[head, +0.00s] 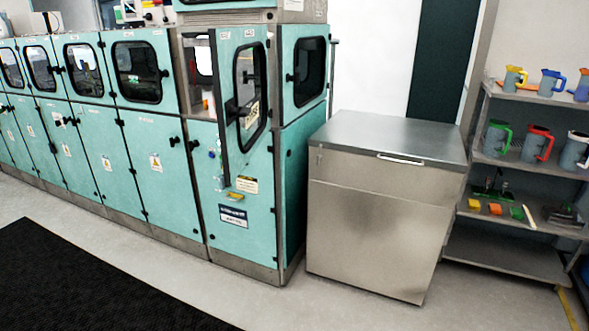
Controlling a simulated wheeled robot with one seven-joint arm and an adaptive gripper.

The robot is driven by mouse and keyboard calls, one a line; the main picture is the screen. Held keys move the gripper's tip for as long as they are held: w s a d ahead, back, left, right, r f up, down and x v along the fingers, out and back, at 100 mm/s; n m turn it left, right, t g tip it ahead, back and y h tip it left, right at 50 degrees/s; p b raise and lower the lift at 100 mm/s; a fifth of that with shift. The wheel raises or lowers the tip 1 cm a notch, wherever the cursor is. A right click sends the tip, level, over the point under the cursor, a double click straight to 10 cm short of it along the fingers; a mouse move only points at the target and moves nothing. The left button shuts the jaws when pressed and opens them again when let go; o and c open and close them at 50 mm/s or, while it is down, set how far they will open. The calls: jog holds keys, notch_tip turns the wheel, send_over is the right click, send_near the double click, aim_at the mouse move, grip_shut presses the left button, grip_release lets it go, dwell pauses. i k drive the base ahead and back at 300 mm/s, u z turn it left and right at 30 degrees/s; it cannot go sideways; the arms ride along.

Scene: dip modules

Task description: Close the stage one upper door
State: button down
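One upper door (227,72) on the end module of the teal machine row stands swung open toward me. It is teal with a tall dark-framed window and a black handle (232,110). The opening (201,75) behind it shows to its left, partly hidden by the door. The small labels above the doors are too small to read, so I cannot tell the stage number. My gripper is not in view.
The other upper doors, such as the one beside it (155,34), look shut. A steel cabinet (385,215) stands right of the module. A shelf rack (520,180) with coloured jugs is at far right. Grey floor (230,300) is clear in front; a black mat (80,285) lies at left.

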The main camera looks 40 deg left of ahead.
aim_at(252, 79)
jog(key=z, duration=0.05)
jog(key=i, duration=1.25)
jog(key=u, duration=1.75)
